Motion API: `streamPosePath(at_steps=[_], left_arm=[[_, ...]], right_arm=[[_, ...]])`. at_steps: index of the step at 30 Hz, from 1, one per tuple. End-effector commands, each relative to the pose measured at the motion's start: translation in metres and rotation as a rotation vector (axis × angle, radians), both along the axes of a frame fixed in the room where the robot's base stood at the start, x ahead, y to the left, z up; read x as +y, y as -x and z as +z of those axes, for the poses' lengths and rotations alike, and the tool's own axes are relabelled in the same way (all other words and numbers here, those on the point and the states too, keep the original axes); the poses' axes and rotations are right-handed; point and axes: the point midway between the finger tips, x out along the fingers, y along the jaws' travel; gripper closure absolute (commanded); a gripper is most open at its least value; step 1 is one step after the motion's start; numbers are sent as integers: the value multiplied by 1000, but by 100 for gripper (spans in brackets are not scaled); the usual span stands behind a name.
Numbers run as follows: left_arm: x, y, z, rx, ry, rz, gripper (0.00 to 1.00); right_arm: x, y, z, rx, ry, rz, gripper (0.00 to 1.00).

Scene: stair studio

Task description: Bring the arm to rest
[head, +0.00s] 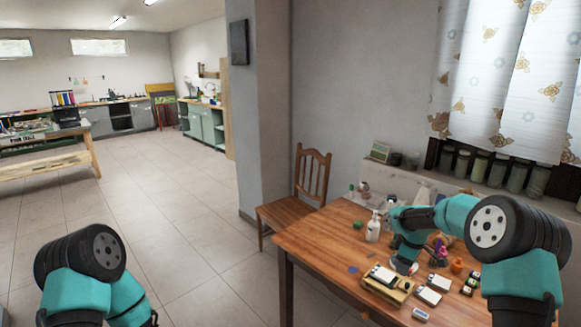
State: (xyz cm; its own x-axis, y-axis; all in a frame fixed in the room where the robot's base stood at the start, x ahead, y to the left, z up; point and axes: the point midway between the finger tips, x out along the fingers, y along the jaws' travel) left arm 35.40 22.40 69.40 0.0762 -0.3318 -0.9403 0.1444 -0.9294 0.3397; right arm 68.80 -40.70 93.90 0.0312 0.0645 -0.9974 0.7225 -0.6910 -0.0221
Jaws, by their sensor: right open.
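My right arm (520,270) comes in from the right in teal and black, and its forearm reaches over the wooden table (325,243). My right gripper (403,264) points down among the small objects on the table and is open. Its fingertips are small and partly hidden by my own arm, and I see nothing held in it. My left arm (85,275) shows only as a teal and black joint at the lower left. My left gripper is out of the picture.
A white pump bottle (373,227), a wooden tray (376,287) with white items, white boxes (428,296), an orange pot (457,266) and a purple item (440,255) crowd the table. A wooden chair (311,180) stands behind it. The tiled floor (180,235) at left is clear.

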Motion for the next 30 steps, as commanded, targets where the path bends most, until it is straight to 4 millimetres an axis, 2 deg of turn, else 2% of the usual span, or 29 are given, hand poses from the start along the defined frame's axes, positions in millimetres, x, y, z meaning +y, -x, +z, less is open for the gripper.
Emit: streamPosePath(at_steps=[1, 6, 11, 15, 19, 24, 27, 30], left_arm=[[0, 0, 0, 0, 0, 0, 57], [0, 0, 0, 0, 0, 0, 57], [0, 0, 0, 0, 0, 0, 57], [0, 0, 0, 0, 0, 0, 57], [0, 0, 0, 0, 0, 0, 57], [0, 0, 0, 0, 0, 0, 57], [0, 0, 0, 0, 0, 0, 57], [0, 0, 0, 0, 0, 0, 57]], right_arm=[[14, 10, -26, 11, -26, -24, 55], [64, 50, -105, 20, -127, -162, 55], [108, 106, -166, 47, -209, -325, 55], [139, 164, -206, 77, -264, -485, 55], [161, 223, -231, 110, -295, -643, 55], [178, 295, -245, 143, -307, -835, 55], [182, 321, -246, 151, -306, -907, 55], [183, 333, -246, 153, -304, -941, 55]])
